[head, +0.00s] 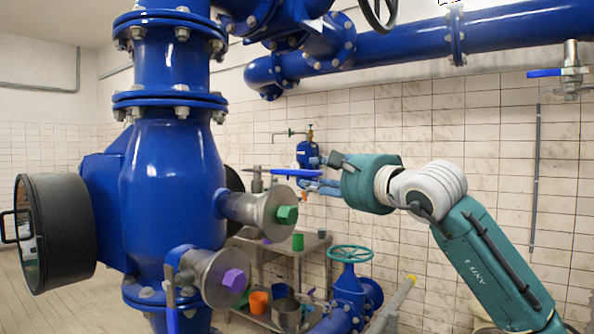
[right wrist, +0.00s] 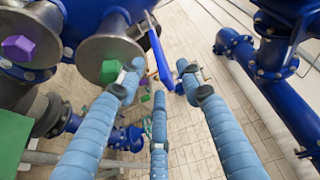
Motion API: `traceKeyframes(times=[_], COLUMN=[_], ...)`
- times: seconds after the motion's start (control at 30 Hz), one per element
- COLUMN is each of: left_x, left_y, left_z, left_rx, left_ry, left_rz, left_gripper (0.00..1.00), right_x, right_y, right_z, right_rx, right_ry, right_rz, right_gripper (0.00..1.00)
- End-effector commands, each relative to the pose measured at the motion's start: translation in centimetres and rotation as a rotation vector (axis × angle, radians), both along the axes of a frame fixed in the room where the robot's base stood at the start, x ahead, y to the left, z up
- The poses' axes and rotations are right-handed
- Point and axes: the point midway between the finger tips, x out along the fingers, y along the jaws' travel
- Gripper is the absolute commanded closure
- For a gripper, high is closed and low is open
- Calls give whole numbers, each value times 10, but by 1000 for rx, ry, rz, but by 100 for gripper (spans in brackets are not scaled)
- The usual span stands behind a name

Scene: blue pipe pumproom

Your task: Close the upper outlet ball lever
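The upper outlet (head: 255,208) sticks out to the right of the big blue pump body and ends in a green plug (head: 287,214). Its blue ball lever (head: 283,172) lies about level above it and points right. My right gripper (head: 319,176) is at the lever's free end. In the right wrist view the lever (right wrist: 158,52) reaches in between the spread blue fingers (right wrist: 158,85). They are apart, and I see no clear grip; whether one touches the lever I cannot tell. The green plug also shows there (right wrist: 110,71). My left gripper is not in view.
The lower outlet (head: 205,272) has a purple plug (head: 234,281) and a hanging blue lever (head: 172,298). A metal table (head: 318,243) with cups stands behind. A teal handwheel (head: 350,254) sits below my right arm. Blue pipes (head: 400,44) cross overhead.

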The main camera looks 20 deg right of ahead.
Motion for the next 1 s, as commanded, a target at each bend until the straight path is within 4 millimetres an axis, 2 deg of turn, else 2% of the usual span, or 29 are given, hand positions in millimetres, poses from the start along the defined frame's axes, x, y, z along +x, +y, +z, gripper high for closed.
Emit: traceKeyframes(times=[0.03, 0.17, 0.27, 0.4, 0.57, 0.8, 0.87, 1.0], left_x=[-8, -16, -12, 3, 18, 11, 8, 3], left_y=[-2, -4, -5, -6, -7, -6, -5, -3], left_z=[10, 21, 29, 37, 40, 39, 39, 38], left_rx=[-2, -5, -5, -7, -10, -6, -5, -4], left_ry=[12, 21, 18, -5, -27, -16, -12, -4], left_rz=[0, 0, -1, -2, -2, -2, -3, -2], left_gripper=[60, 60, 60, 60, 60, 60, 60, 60], right_x=[11, 36, 52, 67, 75, 75, 75, 75], right_y=[4, 11, 16, 20, 22, 22, 22, 22], right_z=[4, 3, 3, 2, 0, -1, -1, -1], right_rx=[3, 3, 4, 4, 3, 3, 3, 3], right_ry=[5, 6, 5, 2, 2, 2, 2, 2], right_rz=[3, 3, 4, 4, 3, 4, 4, 4], right_gripper=[64, 64, 64, 64, 64, 64, 74, 100])
